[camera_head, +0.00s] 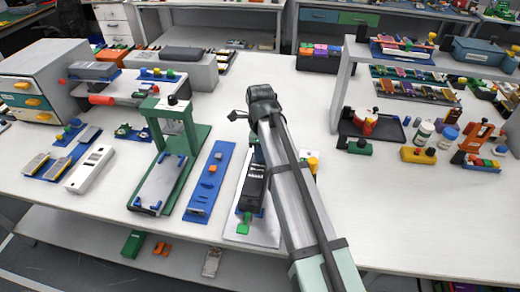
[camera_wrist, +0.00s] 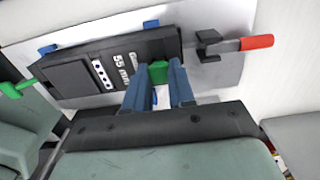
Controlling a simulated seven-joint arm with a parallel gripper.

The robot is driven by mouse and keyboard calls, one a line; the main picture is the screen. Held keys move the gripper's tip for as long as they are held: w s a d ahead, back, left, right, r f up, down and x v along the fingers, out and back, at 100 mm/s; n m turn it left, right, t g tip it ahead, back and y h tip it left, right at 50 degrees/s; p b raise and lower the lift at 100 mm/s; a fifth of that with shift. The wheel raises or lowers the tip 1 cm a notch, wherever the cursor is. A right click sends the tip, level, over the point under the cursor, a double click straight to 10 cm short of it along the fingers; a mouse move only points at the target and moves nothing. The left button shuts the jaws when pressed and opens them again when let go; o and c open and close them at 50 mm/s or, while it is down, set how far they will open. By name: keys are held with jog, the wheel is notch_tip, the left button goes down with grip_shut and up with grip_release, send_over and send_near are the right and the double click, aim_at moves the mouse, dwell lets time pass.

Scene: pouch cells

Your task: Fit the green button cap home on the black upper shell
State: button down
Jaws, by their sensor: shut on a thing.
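In the wrist view my gripper (camera_wrist: 158,82) has its two blue fingers shut on the green button cap (camera_wrist: 158,71). The cap is at the near edge of the black upper shell (camera_wrist: 112,60), close to the white printed lettering. I cannot tell whether it is seated in the shell or only touching it. The shell lies on a pale plate (camera_wrist: 215,70) between blue holders. In the head view the shell (camera_head: 253,186) is partly covered by my arm, and the cap and fingertips are hidden.
A clamp with a red handle (camera_wrist: 257,42) stands at the shell's right end, and a green handle (camera_wrist: 14,88) at its left. In the head view a blue strip fixture (camera_head: 208,182) and a green press stand (camera_head: 190,150) are left of the shell.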

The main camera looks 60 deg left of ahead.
jog(key=shift+f, duration=0.45)
jog(key=c, duration=0.9)
grip_release()
jog(key=shift+r, duration=0.1)
notch_tip(320, 180, up, 14)
jog(key=shift+f, duration=0.15)
